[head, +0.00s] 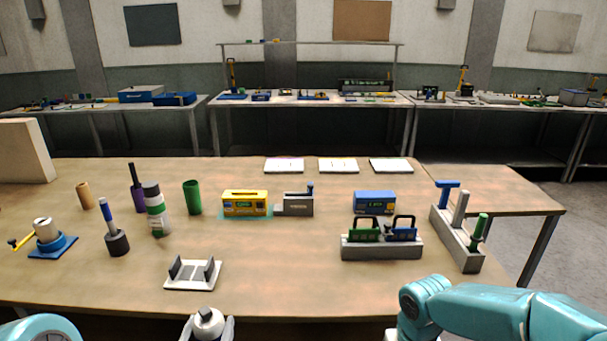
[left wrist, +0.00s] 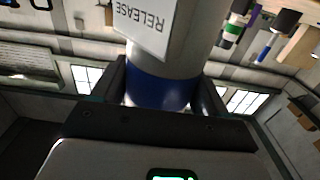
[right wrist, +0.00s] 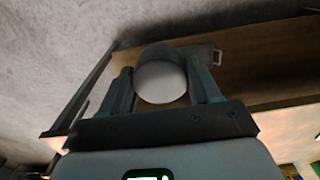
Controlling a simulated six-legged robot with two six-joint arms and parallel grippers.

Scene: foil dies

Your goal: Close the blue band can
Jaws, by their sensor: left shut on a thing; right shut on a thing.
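The blue band can (left wrist: 165,92) is in my left gripper (head: 208,325), whose fingers close on its sides at the blue band in the left wrist view. The can has a grey body and a white label reading RELEASE. In the head view only its grey rounded top (head: 207,317) shows at the bottom edge, in front of the table. My right gripper (right wrist: 165,82) is shut on a pale, short round piece that looks like a cap (right wrist: 161,82). The head view shows only my right arm; its gripper is out of frame there.
A can with green bands (head: 157,212) stands on the table (head: 290,270) at left, near a green cup (head: 192,198). A white stand (head: 193,275) lies near the front edge. Grey holders (head: 381,248) with coloured pieces stand at right. The front middle is clear.

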